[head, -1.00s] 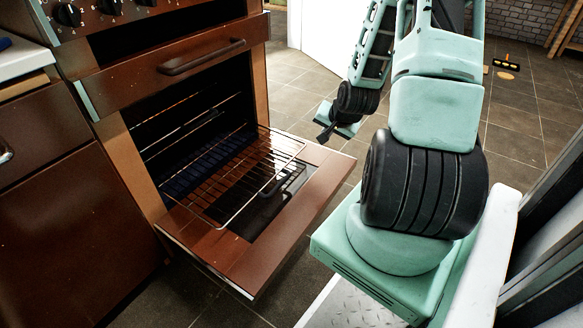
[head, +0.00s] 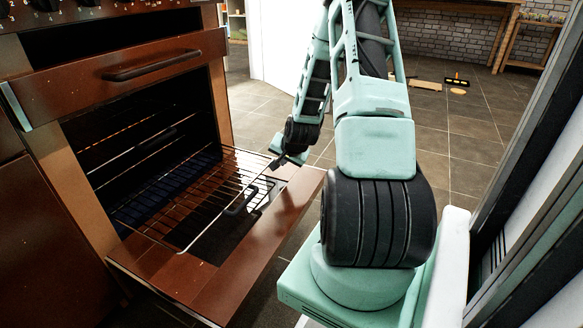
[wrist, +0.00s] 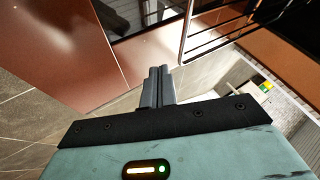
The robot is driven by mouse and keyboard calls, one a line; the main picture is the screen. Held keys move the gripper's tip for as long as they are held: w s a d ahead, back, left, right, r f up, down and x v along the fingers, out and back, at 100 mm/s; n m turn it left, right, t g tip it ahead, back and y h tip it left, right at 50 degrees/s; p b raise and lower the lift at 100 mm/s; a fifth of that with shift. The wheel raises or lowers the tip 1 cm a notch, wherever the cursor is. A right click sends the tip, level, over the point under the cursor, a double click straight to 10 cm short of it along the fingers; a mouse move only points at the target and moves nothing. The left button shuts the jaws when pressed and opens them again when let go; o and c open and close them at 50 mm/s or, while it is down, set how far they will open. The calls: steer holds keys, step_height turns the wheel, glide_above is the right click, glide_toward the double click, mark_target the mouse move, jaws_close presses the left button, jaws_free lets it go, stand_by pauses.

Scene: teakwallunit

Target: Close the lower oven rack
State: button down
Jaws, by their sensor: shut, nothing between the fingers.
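The brown oven (head: 55,95) stands at the left with its door (head: 270,240) folded down open. The lower rack (head: 178,247) is a wire grid that sticks out of the cavity over the open door. Its front corner also shows in the wrist view (wrist: 184,45). My gripper (head: 275,165) is at the rack's far right corner in the head view; whether it touches the rack cannot be told. In the wrist view the fingers (wrist: 158,72) are together and empty, pointing toward the door and rack edge.
An upper rack (head: 130,150) sits inside the cavity. The upper drawer front with its handle (head: 150,65) is above the opening. A dark-framed panel (head: 530,190) stands close on the right.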

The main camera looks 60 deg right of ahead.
steer(key=shift+w, duration=0.8)
